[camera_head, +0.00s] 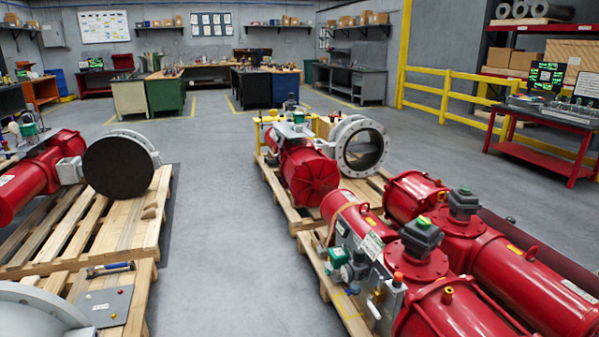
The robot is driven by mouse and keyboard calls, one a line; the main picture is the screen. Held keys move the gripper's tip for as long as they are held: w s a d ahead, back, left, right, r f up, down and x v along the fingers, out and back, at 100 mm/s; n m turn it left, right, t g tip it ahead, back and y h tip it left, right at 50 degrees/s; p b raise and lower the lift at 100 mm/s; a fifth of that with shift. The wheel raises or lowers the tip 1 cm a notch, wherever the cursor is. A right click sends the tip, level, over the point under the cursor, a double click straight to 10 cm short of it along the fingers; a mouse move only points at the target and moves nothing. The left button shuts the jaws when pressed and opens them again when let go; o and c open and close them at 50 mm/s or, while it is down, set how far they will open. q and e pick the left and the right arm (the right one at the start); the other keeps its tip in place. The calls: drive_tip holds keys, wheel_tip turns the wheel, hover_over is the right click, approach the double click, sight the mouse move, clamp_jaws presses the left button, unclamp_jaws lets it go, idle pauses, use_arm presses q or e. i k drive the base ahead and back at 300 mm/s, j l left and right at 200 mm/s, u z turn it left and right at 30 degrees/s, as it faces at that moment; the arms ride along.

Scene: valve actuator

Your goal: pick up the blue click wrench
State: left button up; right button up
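A tool with a blue handle and a dark head (110,268), which looks like the blue click wrench, lies flat on the near left wooden pallet (142,292). It lies just beyond a grey plate (105,306) with several small coloured buttons or knobs. Its fine details are too small to make out. Neither of my grippers shows in the head view.
Red valve actuators fill the right pallets (310,268), and another red actuator (30,180) with a dark disc valve (118,167) stands on the left. A clear grey floor aisle (225,240) runs between. Benches and yellow railings (445,92) stand farther back.

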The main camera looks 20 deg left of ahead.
sight(91, 271)
drive_tip(key=i+j+u, duration=0.2)
drive_tip(key=i+u, duration=0.2)
drive_tip(key=i+j+u, duration=0.1)
drive_tip(key=i+u, duration=0.7)
drive_tip(key=i+l+u, duration=0.15)
drive_tip(key=u, duration=0.25)
drive_tip(key=i+u, duration=0.3)
drive_tip(key=i, duration=0.15)
drive_tip(key=i+u, duration=0.25)
drive_tip(key=i, duration=0.25)
